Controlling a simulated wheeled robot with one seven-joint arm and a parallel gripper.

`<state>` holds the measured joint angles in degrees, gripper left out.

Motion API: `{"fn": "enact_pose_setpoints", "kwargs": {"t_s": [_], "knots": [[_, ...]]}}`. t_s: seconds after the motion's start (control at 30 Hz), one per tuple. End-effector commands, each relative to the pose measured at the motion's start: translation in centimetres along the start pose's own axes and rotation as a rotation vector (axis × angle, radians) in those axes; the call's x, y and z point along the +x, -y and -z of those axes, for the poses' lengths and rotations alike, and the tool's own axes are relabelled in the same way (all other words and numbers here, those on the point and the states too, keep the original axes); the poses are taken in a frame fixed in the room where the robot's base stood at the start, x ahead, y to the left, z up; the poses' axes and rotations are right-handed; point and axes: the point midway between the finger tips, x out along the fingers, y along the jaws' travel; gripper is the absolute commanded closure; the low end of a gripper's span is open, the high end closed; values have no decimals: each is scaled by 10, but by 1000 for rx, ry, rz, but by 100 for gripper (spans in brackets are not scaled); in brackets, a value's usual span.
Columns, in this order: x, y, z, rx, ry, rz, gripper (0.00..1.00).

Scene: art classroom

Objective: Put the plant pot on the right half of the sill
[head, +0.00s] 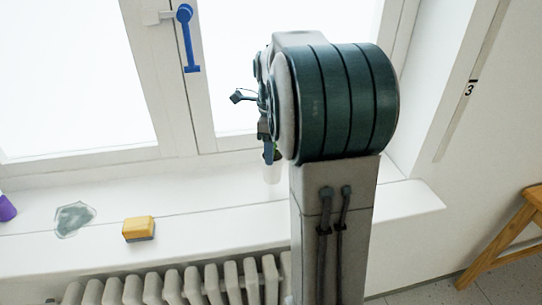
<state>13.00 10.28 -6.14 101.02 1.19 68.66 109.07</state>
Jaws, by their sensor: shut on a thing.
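The white sill (200,226) runs along under the window, its right end near the right wall. My gripper (268,152) is over the right half of the sill, mostly hidden behind my own arm. It is shut on a small pale pot (272,174) with a bit of green at its top, which I take to be the plant pot. The pot looks upright. My arm covers part of it, and I cannot tell whether its base touches the sill.
A yellow sponge (138,228), a grey-blue flat patch (73,219) and a purple object (6,208) are on the sill's left part. A blue window handle (187,38) hangs above. A radiator (180,284) is below; a wooden stool (510,240) stands right.

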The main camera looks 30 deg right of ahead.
Motion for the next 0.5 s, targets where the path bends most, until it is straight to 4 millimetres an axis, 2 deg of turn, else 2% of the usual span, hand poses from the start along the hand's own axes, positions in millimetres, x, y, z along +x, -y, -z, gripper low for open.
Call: {"fn": "enact_pose_setpoints", "kwargs": {"t_s": [0.2, 0.5], "knots": [[30, -1, 0, 0, -1, -3, 95], [34, 0, 0, 0, 0, 0, 95]]}}
